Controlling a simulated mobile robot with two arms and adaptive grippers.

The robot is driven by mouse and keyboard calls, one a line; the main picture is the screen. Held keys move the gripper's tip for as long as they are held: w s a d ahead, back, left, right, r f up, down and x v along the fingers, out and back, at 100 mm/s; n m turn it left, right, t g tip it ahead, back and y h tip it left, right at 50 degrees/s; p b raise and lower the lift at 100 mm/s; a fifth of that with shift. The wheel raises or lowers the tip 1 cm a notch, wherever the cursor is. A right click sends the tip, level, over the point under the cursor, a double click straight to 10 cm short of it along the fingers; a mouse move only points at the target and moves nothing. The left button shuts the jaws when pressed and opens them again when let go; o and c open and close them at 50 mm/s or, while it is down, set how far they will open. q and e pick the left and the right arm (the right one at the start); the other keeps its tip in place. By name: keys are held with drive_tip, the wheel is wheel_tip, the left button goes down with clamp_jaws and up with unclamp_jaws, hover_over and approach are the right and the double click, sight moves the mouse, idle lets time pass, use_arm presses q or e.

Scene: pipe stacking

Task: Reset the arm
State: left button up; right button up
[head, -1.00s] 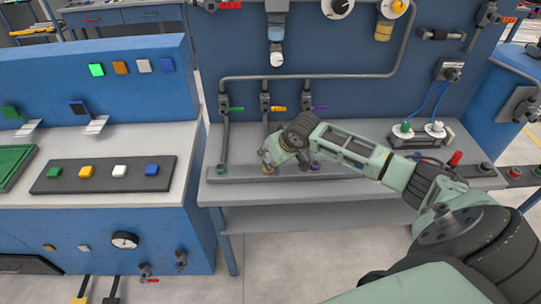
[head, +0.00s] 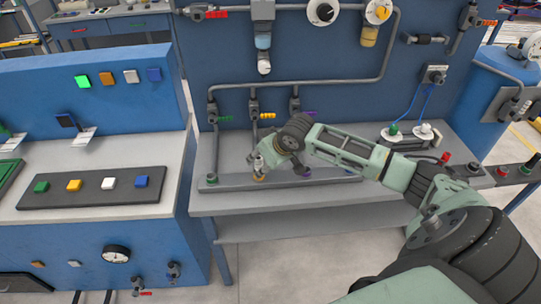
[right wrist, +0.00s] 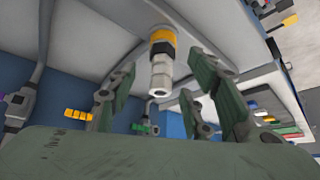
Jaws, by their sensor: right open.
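A pale grey-white stepped pipe (head: 259,164) stands upright on the yellow-ringed seat (head: 259,178) of a long grey bar on the bench. My right gripper (head: 275,160) is low over the bar, right beside this pipe. In the right wrist view, the pipe (right wrist: 161,76) rises from its yellow ring (right wrist: 161,35) between the green finger pads of my open right gripper (right wrist: 165,82). Gaps show on both sides of the pipe, so the fingers look apart from it. My left gripper is not in view.
The grey bar (head: 210,184) also has a green seat and a purple seat. Behind stands a blue panel (head: 330,110) with pipes and coloured valves. A blue console (head: 90,105) with a button strip (head: 95,190) is at left. Plugs with blue cables (head: 408,132) sit at right.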

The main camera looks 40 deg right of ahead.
drive_tip(key=v, duration=0.9)
drive_tip(key=shift+s+a, duration=0.1)
